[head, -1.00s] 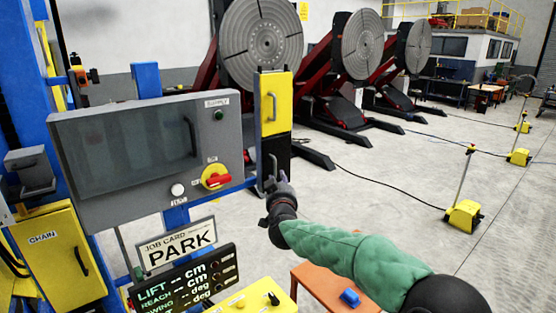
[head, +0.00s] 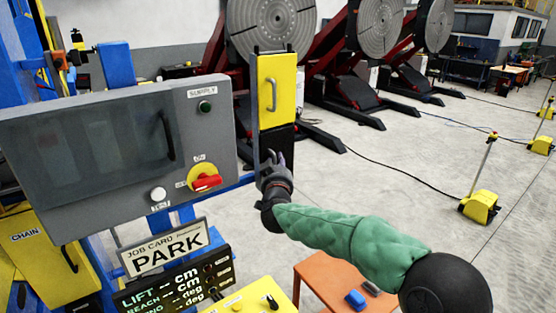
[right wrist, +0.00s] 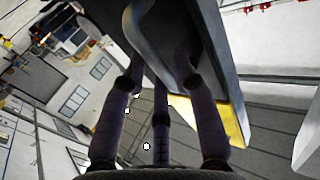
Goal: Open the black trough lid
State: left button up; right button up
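The black trough lid (head: 279,139) is a dark upright panel directly below a yellow door on the post, right of the grey cabinet. Its lower part is hidden by my right gripper (head: 272,160), which is at its front. In the right wrist view, the lid's dark face (right wrist: 180,22) carries a grey bar handle (right wrist: 139,28). My right gripper (right wrist: 160,75) has its fingers spread, with the handle's lower end between and beyond them. I cannot tell whether they touch it. My left gripper is not in view.
The yellow door (head: 280,85) with a handle is above the lid. The grey cabinet (head: 100,150) with a red switch (head: 205,182) is close on the left. An orange stool (head: 335,282) stands below my right arm.

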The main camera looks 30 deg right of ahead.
jog(key=shift+s+a+r, duration=0.2)
jog(key=shift+s+a, duration=0.05)
jog(key=shift+s, duration=0.15)
grip_shut()
jog(key=shift+y+b, duration=0.3)
jog(key=shift+b, duration=0.25)
jog(key=shift+s+d+n, duration=0.1)
jog(key=shift+d+n, duration=0.05)
jog(key=shift+n, duration=0.15)
